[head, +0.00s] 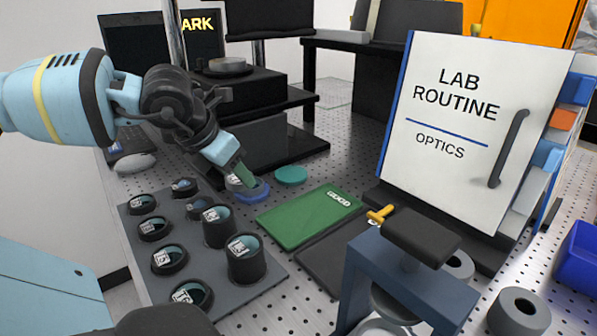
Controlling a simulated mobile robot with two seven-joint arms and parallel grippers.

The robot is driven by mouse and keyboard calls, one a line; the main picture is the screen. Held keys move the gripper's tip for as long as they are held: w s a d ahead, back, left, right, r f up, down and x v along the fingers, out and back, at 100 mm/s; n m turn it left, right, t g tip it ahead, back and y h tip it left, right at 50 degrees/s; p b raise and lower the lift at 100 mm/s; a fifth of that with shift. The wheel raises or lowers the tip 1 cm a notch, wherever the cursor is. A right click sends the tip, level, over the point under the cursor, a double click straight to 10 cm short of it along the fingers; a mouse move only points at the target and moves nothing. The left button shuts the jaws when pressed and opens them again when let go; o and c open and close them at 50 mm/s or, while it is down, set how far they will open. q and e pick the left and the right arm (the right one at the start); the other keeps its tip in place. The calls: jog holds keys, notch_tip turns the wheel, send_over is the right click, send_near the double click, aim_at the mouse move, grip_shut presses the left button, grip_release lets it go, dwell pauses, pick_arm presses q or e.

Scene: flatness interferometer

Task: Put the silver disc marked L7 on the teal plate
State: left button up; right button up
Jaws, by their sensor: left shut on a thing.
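My left gripper (243,174) reaches in from the left, pointing down, and is shut on a small silver disc (233,181). The disc is partly hidden by the fingers and its mark is too small to read. It is at the blue plate (252,194); I cannot tell whether it touches it. The teal plate (291,174) is just right of the gripper and looks empty. My right gripper is not in view.
A grey rack (237,299) with several black cups holding labelled discs stands at front left. A green mat (305,221) lies right of the blue plate. A dark stand (265,140) is behind. A blue-grey frame (372,262) and white lab binder (455,120) stand right.

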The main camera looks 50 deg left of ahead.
pick_arm(q)
jog(key=shift+w, duration=0.25)
jog(key=shift+w+a+p, duration=0.1)
jog(key=shift+w+p, duration=0.3)
jog(key=shift+w, duration=0.7)
jog(key=shift+w+a+p, duration=0.15)
jog(key=shift+w+p, duration=0.35)
jog(key=shift+w, duration=0.5)
jog(key=w+p, duration=0.1)
jog(key=w, duration=0.2)
jog(key=w+a+p, duration=0.1)
jog(key=w, duration=0.2)
jog(key=w+f, duration=0.1)
jog(key=w, duration=0.2)
jog(key=shift+w+a+p, duration=0.2)
jog(key=shift+w+p, duration=0.1)
jog(key=shift+p, duration=0.1)
jog(key=shift+w+a+f, duration=0.1)
jog(key=shift+w+f, duration=0.05)
jog(key=shift+w, duration=0.15)
jog(key=shift+w, duration=0.3)
jog(key=shift+w+f, duration=0.1)
jog(key=shift+f, duration=1.65)
